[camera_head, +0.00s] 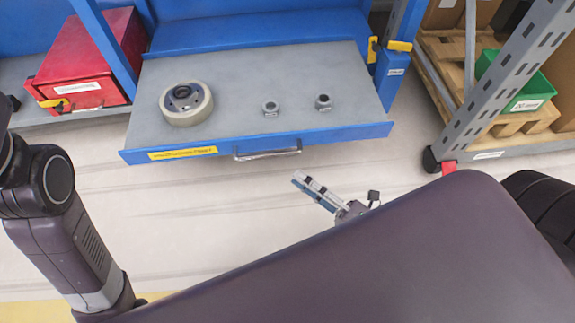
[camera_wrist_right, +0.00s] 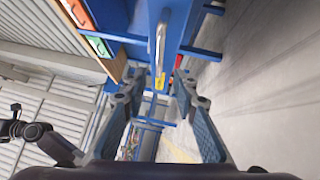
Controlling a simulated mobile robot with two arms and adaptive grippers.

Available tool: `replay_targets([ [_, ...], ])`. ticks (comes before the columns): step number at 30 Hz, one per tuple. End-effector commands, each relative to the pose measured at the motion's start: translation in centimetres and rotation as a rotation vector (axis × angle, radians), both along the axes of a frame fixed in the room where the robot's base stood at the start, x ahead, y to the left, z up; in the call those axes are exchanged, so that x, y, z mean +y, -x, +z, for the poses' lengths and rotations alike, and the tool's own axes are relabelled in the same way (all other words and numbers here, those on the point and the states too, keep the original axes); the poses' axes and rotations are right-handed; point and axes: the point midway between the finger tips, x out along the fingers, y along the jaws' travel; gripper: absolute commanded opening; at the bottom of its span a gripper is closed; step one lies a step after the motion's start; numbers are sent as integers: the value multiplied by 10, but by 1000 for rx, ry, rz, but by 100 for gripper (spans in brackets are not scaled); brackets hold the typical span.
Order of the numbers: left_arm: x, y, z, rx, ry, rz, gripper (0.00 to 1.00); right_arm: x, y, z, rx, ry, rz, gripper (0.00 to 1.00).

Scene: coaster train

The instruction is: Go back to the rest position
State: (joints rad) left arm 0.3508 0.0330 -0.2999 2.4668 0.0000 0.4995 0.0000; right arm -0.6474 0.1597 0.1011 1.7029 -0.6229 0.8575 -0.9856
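My right gripper (camera_head: 310,186) is in front of the drawer, to the right of and below its handle in the head view, over the pale floor. It is empty. In the right wrist view its two fingers (camera_wrist_right: 157,128) stand apart with a gap between them. The metal drawer handle (camera_head: 267,154) is clear of the fingers in the head view; it also shows in the wrist view (camera_wrist_right: 160,48). My left arm comes in at the left edge, but its gripper is not visible.
The pulled-out blue drawer (camera_head: 235,115) holds a pale round part (camera_head: 187,104) and two small metal parts (camera_head: 270,107) (camera_head: 323,102). A red box (camera_head: 95,60) stands left. A grey rack (camera_head: 480,113) with a green bin (camera_head: 520,86) stands right.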

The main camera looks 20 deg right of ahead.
Motion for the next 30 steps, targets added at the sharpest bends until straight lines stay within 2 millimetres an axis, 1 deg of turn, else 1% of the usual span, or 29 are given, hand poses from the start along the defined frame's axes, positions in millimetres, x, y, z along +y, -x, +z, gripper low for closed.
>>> replay_targets([
  [3,0,0,0,0,0,0,0,-5,8,-1,1,-1,-1,27],
  [6,0,0,0,0,-1,0,0,-6,10,-1,0,-1,-1,27],
  [20,0,0,0,0,-1,0,0,-6,10,-1,0,-2,-1,27],
  [22,0,-1,0,2,-1,0,0,-5,9,3,-4,-9,1,27],
  [23,0,-2,0,5,-1,0,0,-3,7,8,-9,-19,3,27],
  [26,1,-7,1,25,1,-1,0,6,-2,41,-38,-98,19,27],
  [29,1,-15,-1,64,2,-3,0,21,-15,102,-85,-250,58,27],
  [30,2,-19,-3,82,4,-4,0,28,-19,132,-107,-326,82,27],
])
